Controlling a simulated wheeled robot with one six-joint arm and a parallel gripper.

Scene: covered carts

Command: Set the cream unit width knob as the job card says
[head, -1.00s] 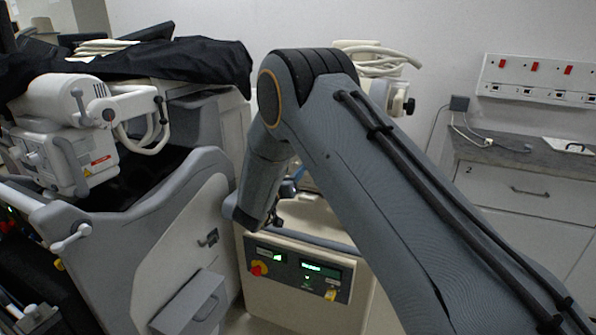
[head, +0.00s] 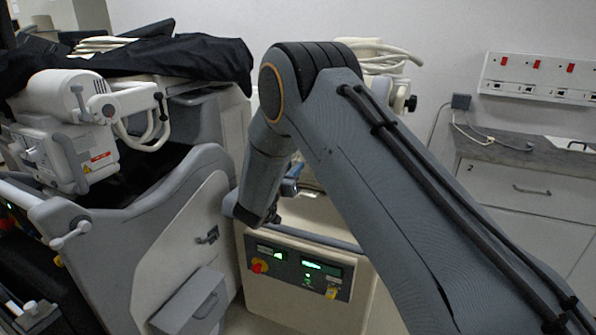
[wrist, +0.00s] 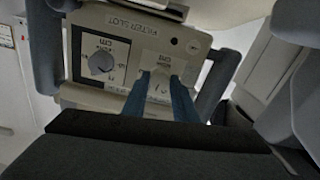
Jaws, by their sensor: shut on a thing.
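The cream unit (head: 280,296) stands in the middle of the head view, behind my arm. In the wrist view its control panel (wrist: 186,27) reads "FILTER SLOT" and carries two dials marked cm. The left dial has a round grey knob (wrist: 101,63) on a black-framed face, standing free. My gripper (wrist: 160,80) has its blue fingers shut on the right dial's pale knob (wrist: 158,84). The fingers cover much of that knob and its scale, so its setting cannot be read. I cannot tell which dial is labelled width. No job card is readable.
A grey cart (head: 165,250) with a white tube unit and black cover stands close on the left. Grey handles (wrist: 220,85) flank the panel. A drawer cabinet (head: 520,190) stands at the right.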

